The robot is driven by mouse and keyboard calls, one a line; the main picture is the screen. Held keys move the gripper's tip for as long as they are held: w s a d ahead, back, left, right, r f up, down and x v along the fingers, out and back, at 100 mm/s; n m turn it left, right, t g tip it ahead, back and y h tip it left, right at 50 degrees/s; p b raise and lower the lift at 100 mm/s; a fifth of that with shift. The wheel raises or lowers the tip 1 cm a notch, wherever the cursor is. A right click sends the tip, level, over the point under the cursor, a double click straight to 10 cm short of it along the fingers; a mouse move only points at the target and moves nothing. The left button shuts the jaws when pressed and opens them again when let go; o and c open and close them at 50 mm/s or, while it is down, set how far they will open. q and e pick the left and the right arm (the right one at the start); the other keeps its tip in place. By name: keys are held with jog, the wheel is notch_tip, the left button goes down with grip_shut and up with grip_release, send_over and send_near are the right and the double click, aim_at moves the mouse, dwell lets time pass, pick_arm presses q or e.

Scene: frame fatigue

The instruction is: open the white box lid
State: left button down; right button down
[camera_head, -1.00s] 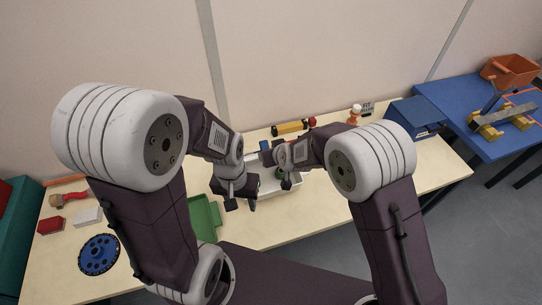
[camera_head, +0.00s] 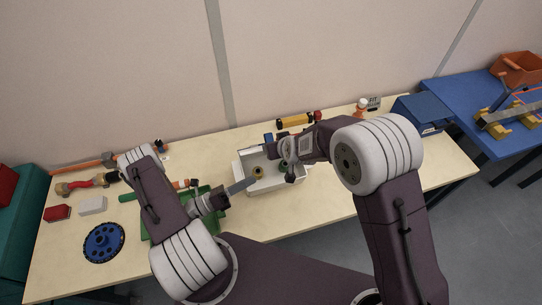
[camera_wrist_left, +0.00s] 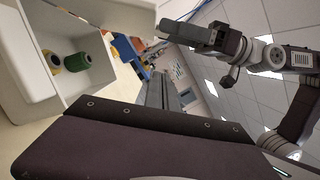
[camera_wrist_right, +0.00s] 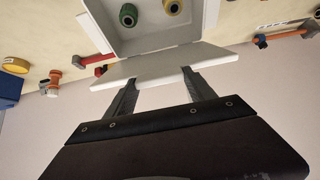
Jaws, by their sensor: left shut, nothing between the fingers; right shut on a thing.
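The white box (camera_head: 263,188) stands on the table with its inside exposed. A green spool (camera_wrist_right: 128,14) and a yellow spool (camera_wrist_right: 173,6) lie in it. My right gripper (camera_wrist_right: 160,82) is shut on the lid's edge. In the head view the right wrist hides most of that contact. My left gripper (camera_head: 245,186) is shut and empty, at the box's left side.
A green tray (camera_head: 153,232) is under my left arm. A blue disc (camera_head: 104,243), a white block (camera_head: 93,205) and a red block (camera_head: 57,213) lie at left. The table's front right is clear.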

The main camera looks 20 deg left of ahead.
pick_arm(q)
jog(key=w+d+r, duration=0.4)
jog(key=w+d, duration=0.1)
jog(key=w, duration=0.4)
jog(key=shift+w+r, duration=0.15)
jog(key=shift+w, duration=0.05)
jog(key=shift+d, duration=0.1)
